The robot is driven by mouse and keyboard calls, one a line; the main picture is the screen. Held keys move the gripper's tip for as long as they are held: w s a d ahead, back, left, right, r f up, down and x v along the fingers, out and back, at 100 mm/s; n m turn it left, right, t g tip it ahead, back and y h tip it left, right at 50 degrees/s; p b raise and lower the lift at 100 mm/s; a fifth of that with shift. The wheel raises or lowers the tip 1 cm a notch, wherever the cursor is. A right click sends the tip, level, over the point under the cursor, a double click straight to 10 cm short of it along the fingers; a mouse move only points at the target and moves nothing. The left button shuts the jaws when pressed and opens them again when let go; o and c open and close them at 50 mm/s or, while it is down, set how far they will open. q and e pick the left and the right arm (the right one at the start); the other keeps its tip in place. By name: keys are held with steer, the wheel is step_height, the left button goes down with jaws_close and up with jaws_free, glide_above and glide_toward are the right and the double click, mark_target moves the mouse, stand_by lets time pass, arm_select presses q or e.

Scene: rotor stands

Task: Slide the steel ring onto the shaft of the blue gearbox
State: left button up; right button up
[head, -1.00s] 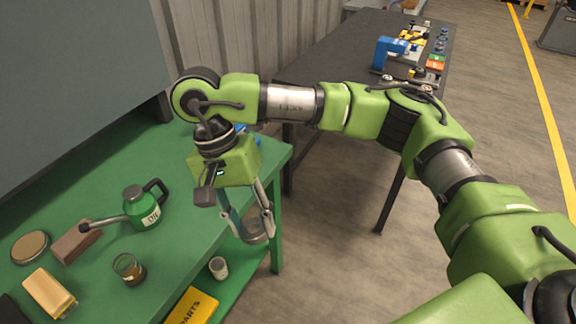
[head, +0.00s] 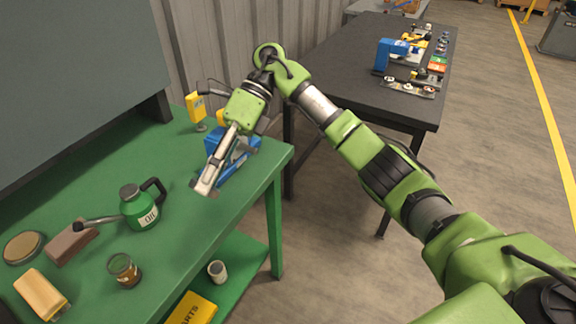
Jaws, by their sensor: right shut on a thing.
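My right gripper (head: 206,186) points down and to the left over the green bench. It is shut on the steel ring, which is hard to make out at the fingertips in this view. A blue body, seemingly the blue gearbox (head: 246,144), stands at the right rear of the bench, behind my right gripper and partly covered by it. Its shaft cannot be made out. My left gripper is not in view.
The green bench (head: 172,245) also holds a yellow device (head: 196,107), an oil can (head: 140,206), a glass jar (head: 124,270), a brown block (head: 72,243), a round tin (head: 23,248) and a tan block (head: 42,293). A dark table (head: 345,65) with small parts stands behind.

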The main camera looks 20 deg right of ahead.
steer(key=w+d+f+m+t+y+b, duration=0.1)
steer(key=w+d+f+m+t+b, duration=0.1)
steer(key=w+d+f+m+t, duration=0.5)
steer(key=w+d+f+m+t+y+b, duration=0.1)
steer(key=w+d+f+m+t, duration=0.4)
steer(key=d+m+t, duration=0.7)
steer(key=w+n, duration=0.1)
steer(key=w+a+f+n, duration=0.1)
steer(key=shift+w+a+t+b, duration=0.15)
steer(key=shift+w+t+b, duration=0.2)
steer(key=shift+t, duration=0.05)
steer(key=shift+s, duration=0.1)
steer(key=shift+w+a, duration=0.15)
steer(key=shift+w, duration=0.05)
steer(key=shift+w+a, duration=0.2)
steer(key=shift+w, duration=0.05)
steer(key=shift+w+a, duration=0.15)
steer(key=shift+w, duration=0.05)
stand_by(0.3)
